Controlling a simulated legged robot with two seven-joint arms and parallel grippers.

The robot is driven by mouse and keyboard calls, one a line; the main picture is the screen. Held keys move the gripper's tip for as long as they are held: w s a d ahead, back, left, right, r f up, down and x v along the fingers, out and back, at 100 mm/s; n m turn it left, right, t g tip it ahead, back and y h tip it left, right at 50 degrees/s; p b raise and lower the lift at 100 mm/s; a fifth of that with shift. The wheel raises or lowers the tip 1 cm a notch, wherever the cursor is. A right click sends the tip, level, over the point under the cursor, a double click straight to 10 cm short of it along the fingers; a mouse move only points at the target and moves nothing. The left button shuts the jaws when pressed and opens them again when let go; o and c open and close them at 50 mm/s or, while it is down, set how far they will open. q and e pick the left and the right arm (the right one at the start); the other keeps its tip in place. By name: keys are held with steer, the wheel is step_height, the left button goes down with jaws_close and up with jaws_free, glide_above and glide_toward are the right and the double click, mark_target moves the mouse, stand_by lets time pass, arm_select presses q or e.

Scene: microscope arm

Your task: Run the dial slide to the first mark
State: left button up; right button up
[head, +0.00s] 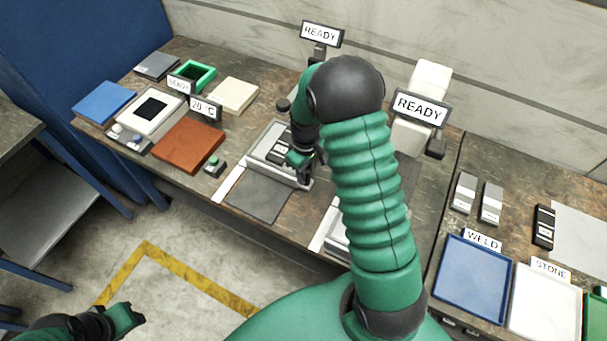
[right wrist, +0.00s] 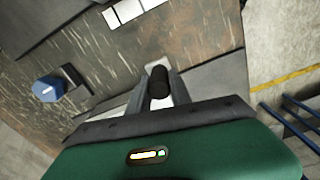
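My right gripper (head: 300,172) reaches down over a grey instrument base (head: 262,158) in the middle of the bench; the arm hides part of it. In the right wrist view, its two grey fingers (right wrist: 160,88) stand close on both sides of a small black knob (right wrist: 159,82) and seem to touch it. A white strip (right wrist: 132,10) with dividing lines lies beyond the fingertips; I cannot tell if these are the slide's marks. My left gripper (head: 128,318) is low at the left, over the floor, away from the bench; its fingers are too unclear to judge.
A blue knob (right wrist: 47,88) sits left of the fingers in the wrist view. READY signs (head: 322,35) stand behind the instruments. A dark mat (head: 258,194) lies in front of the base. A brown pad (head: 188,146) is to the left; a blue WELD tray (head: 440,292) is at right.

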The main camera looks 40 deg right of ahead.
steer(key=o, duration=0.5)
steer(key=shift+c, duration=0.2)
steer(key=shift+d, duration=0.1)
step_height(320, 180, up, 17)
steer(key=shift+f, duration=0.15)
steer(key=s+a+f+m+t, duration=0.1)
steer(key=s+a+f, duration=0.3)
steer(key=a, duration=0.4)
steer(key=s+a+f+m+t, duration=0.1)
steer(key=s+a+f, duration=0.2)
steer(key=s+a, duration=0.2)
steer(key=a, duration=0.3)
steer(key=shift+s+f+t, duration=0.3)
steer(key=shift+f, duration=0.1)
